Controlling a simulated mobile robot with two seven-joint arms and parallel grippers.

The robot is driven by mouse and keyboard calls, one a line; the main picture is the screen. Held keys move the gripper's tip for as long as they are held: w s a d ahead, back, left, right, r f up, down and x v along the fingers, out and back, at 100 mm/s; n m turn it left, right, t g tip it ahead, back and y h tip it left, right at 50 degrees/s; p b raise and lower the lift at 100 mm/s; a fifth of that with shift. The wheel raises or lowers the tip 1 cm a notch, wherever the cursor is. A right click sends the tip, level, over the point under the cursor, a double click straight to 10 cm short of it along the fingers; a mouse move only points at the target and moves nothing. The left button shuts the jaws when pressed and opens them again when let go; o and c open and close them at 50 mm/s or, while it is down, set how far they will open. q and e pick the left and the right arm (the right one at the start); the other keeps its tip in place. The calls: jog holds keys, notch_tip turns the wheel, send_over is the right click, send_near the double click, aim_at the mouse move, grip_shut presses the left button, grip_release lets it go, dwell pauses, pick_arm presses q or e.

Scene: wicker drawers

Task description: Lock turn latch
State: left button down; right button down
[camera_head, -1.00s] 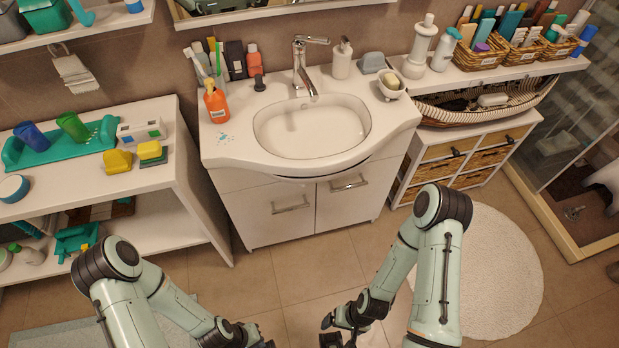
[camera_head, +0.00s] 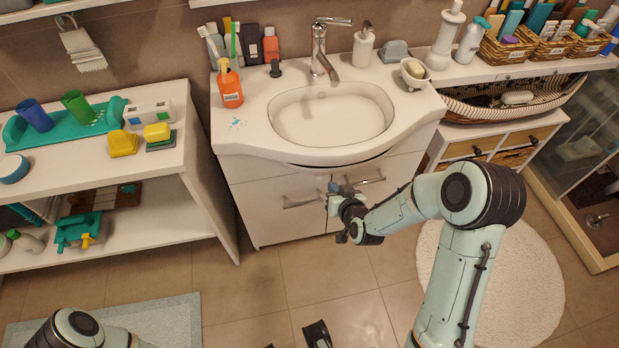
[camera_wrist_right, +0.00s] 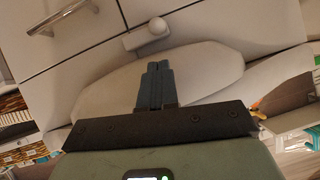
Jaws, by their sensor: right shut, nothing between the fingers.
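The white turn latch (camera_wrist_right: 145,36), a round knob with a short bar, sits on the cabinet front in the right wrist view, by the seam between the panels. My right gripper (camera_wrist_right: 158,68) is shut and empty, its fingertips pointing at the latch with a small gap visible in the picture; contact cannot be made out. In the head view my right gripper (camera_head: 334,188) is raised at the top of the cabinet doors, below the sink, and hides the latch there.
The sink cabinet (camera_head: 270,222) has metal bar handles, left (camera_head: 303,203) and right (camera_head: 372,180). The sink rim (camera_head: 300,152) overhangs the doors. A white shelf (camera_head: 190,150) stands left, wicker drawers (camera_head: 515,157) right.

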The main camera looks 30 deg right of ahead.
jog(key=shift+d, duration=0.1)
jog(key=shift+f, duration=0.1)
jog(key=x, duration=1)
